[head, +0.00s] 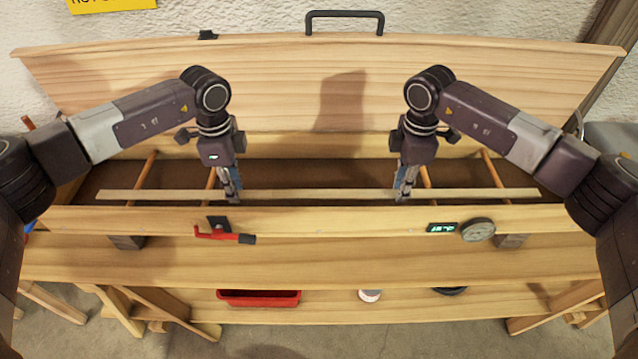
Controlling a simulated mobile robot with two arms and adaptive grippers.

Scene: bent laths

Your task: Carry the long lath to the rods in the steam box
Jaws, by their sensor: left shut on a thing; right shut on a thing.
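The long lath (315,194) is a thin pale strip lying level across the open steam box (330,217), just behind its front wall. My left gripper (231,194) is shut on the lath left of its middle. My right gripper (401,193) is shut on it right of its middle. Several wooden rods run front to back inside the box, such as the left rod (144,172) and the right rod (491,168). The lath crosses in front of or over the rods; I cannot tell whether it touches them.
The box lid (270,85) stands open at the back with a black handle (345,14). A red-handled latch (222,234), a green display (442,228) and a round gauge (478,230) are on the front wall. A red tray (259,298) sits on the shelf below the bench.

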